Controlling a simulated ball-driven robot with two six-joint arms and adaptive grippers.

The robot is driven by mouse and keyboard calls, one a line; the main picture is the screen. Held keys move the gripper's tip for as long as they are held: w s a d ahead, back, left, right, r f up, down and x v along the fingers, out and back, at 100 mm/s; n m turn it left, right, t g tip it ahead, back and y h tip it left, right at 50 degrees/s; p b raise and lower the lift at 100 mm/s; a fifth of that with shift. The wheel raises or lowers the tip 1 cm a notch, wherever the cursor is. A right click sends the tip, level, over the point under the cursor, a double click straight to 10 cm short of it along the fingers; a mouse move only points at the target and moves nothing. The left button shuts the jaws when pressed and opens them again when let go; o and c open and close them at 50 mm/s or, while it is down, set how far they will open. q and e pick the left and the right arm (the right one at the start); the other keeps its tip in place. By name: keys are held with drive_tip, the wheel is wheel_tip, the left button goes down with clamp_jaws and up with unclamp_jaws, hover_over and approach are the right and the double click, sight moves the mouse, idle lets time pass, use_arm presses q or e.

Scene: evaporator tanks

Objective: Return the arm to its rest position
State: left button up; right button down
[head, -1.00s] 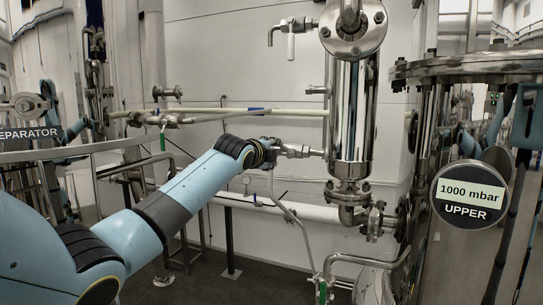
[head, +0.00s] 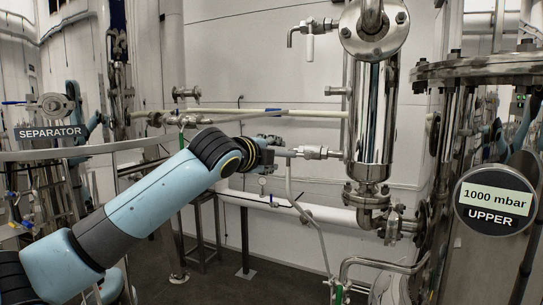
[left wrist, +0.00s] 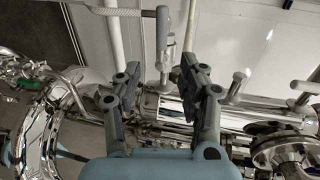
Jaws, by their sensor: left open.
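My left arm (head: 140,204), light blue with dark joints, reaches from the lower left towards the middle of the head view. Its gripper (head: 280,148) is small and dark there, partly hidden by the wrist, in front of the white wall and near the steel fitting left of the vertical vessel. I cannot tell the gap to that fitting. In the left wrist view the two dark fingers of the left gripper (left wrist: 161,72) stand apart with nothing held between them. Steel pipework lies beyond them. My right gripper does not show.
A polished vertical vessel (head: 376,115) stands right of the gripper. A large tank with a round gauge (head: 496,202) reading "1000 mbar UPPER" is at the right. A "SEPARATOR" sign (head: 51,132) is at the left. A pale horizontal pipe (head: 250,113) runs along the wall.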

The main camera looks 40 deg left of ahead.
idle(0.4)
use_arm(q)
drive_tip(key=s+d+f+n+g+b, duration=0.15)
drive_tip(key=s+f+g+b, duration=0.35)
drive_tip(key=f, duration=1.3)
drive_tip(key=s+f+n+h+b, duration=0.15)
drive_tip(key=s+f, duration=0.55)
drive_tip(key=f, duration=1.1)
drive_tip(key=s+d+f+n+g+b, duration=0.1)
drive_tip(key=s+f+n+g+b, duration=0.3)
drive_tip(key=f, duration=1.4)
drive_tip(key=s+d+f+n+g+b, duration=0.1)
drive_tip(key=s+d+f+g+b, duration=0.1)
drive_tip(key=s+f, duration=0.85)
drive_tip(key=s+d+f+g+b, duration=0.1)
drive_tip(key=s+d+f+b, duration=0.15)
drive_tip(key=s+f, duration=0.75)
drive_tip(key=s+d+f+n+g, duration=0.1)
drive_tip(key=s+d+f+n, duration=0.1)
drive_tip(key=s, duration=0.8)
drive_tip(key=s+d+f+n+g+h+b, duration=0.1)
drive_tip(key=s+d+f+n, duration=0.2)
drive_tip(key=s, duration=0.7)
wheel_tip(320, 180, down, 3)
drive_tip(key=shift+s+r+n, duration=0.15)
drive_tip(key=shift+n, duration=0.95)
